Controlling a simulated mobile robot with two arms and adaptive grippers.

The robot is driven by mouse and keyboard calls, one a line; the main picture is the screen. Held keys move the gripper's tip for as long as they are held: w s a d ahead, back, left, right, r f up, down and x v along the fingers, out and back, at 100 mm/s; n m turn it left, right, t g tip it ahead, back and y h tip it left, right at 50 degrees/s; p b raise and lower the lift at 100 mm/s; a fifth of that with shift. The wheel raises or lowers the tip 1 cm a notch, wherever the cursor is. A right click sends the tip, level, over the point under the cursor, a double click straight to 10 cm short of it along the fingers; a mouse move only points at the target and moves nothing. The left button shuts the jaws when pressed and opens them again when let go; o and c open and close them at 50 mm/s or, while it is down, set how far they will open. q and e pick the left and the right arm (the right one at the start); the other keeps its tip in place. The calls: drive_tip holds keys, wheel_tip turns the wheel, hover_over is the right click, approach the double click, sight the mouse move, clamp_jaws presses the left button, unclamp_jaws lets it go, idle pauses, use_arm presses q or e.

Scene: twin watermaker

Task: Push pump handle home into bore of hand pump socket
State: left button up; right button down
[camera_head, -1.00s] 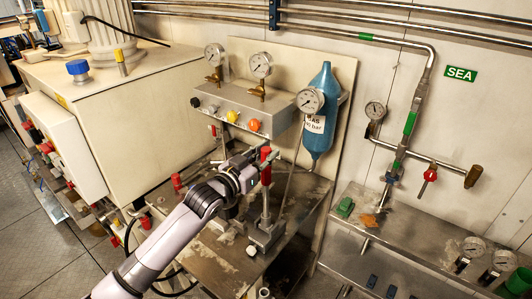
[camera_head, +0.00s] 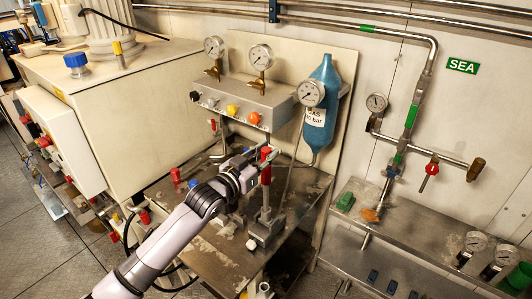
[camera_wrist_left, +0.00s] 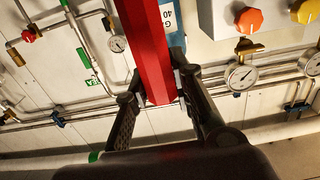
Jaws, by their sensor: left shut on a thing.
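The pump handle (camera_head: 266,174) has a red grip on a grey rod and stands upright over the hand pump socket (camera_head: 268,231), a grey metal block on the steel bench. The rod's lower end meets the top of the socket; how deep it sits in the bore I cannot tell. My left gripper (camera_head: 259,162) is shut on the red grip near its top. In the left wrist view the red grip (camera_wrist_left: 148,50) lies between the two dark fingers (camera_wrist_left: 162,108), and the socket is out of view. My right gripper is not in view.
The grey panel with gauges and coloured knobs (camera_head: 240,104) is behind the gripper. A blue gas bottle (camera_head: 320,110) hangs to the right. Red-capped fittings (camera_head: 176,176) stand left of my arm. The steel bench (camera_head: 220,250) has bare room in front of the socket.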

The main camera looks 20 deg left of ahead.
use_arm(q)
drive_tip(key=shift+f, duration=0.4)
drive_tip(key=o, duration=1)
drive_tip(key=shift+o, duration=0.3)
drive_tip(key=shift+s+f, duration=0.1)
drive_tip(key=v, duration=1.2)
